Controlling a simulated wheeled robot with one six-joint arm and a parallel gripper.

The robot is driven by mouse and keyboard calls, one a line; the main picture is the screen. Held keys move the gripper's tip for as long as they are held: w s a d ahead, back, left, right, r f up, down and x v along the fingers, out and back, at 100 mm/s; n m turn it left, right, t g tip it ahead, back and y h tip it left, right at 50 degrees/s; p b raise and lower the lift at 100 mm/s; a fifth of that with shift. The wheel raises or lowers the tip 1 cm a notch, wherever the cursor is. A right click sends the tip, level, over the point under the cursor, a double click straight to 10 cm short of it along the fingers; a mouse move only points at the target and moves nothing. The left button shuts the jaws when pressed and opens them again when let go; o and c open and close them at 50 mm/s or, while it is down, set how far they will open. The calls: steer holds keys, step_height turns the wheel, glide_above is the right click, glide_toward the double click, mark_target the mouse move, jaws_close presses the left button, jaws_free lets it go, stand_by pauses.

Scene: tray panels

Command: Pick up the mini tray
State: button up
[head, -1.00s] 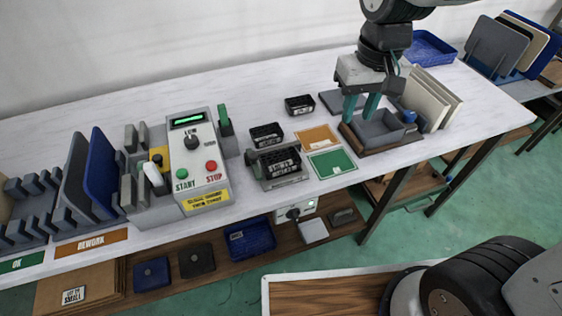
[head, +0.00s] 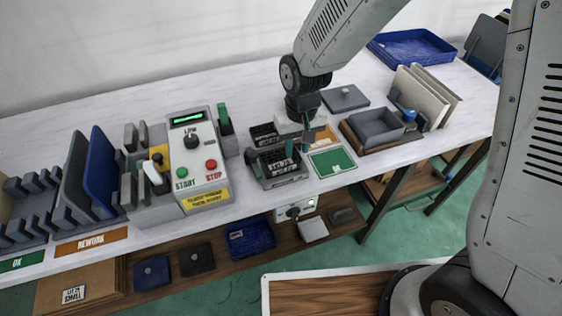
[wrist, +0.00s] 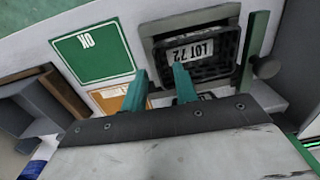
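A small black mini tray (head: 280,163) with a white label sits in a grey fixture (head: 264,183). In the wrist view this tray (wrist: 202,56) shows its "LOT 72" label at the upper right. A second black tray (head: 264,132) lies just behind the fixture. Part of it shows low in the wrist view, mostly hidden by my gripper. My gripper (head: 298,148) points down by the fixture's right side. Its two green fingers are apart with nothing seen between them. In the wrist view one finger overlaps the tray's near left corner; I cannot tell if it touches.
A control box (head: 198,160) stands left of the fixture. An orange card (head: 325,136) and a green card (head: 331,161) lie to its right. Further right are a grey open box (head: 376,128) and upright panels (head: 420,95). A blue tray (head: 412,45) lies at the back.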

steer(key=shift+f, duration=0.7)
jaws_close()
steer(key=shift+r, duration=0.1)
